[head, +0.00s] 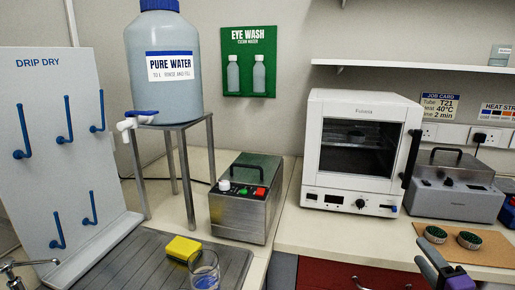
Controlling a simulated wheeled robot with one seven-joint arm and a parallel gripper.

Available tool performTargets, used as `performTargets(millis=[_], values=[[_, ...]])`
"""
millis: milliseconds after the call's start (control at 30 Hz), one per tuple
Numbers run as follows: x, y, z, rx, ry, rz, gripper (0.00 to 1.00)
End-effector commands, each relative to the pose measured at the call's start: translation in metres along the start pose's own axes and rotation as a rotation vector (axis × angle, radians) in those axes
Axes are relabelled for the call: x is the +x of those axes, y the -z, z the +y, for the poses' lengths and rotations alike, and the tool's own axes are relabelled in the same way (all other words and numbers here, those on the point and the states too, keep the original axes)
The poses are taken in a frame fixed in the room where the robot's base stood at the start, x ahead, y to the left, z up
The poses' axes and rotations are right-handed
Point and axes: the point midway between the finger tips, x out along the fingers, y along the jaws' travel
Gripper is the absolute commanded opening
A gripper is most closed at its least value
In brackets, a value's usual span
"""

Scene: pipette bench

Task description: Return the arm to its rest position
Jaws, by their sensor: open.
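My gripper (441,268) shows at the lower right, cut off by the bottom edge of the head view. Grey and purple parts and a dark piece are visible. It is open, with nothing seen held in it. It appears in front of the right-hand worktop, close to a cork mat (468,252) in the picture. The rest of the arm is out of view.
A white oven (362,107) and a metal bath (455,186) stand on the right worktop. Two green-topped round pieces (435,234) sit on the mat. Left are another metal bath (246,197), a water tank (163,65), a yellow sponge (183,248) and a glass beaker (204,270).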

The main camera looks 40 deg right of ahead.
Motion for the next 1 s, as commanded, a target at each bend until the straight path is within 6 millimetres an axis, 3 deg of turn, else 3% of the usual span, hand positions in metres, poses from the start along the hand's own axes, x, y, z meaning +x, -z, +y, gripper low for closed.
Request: performTargets(millis=[100,267,467,667,1000], values=[[-0.007,0.001,0.003,-0.114,-0.017,0.047,0.48],[-0.022,-0.013,0.009,-0.297,-0.047,0.083,0.48],[-0.051,-0.050,0.014,-0.543,-0.069,0.074,0.48],[-0.104,-0.118,0.011,-0.867,-0.036,-0.011,0.48],[-0.227,-0.225,-0.015,-1.276,0.177,-0.268,0.48]])
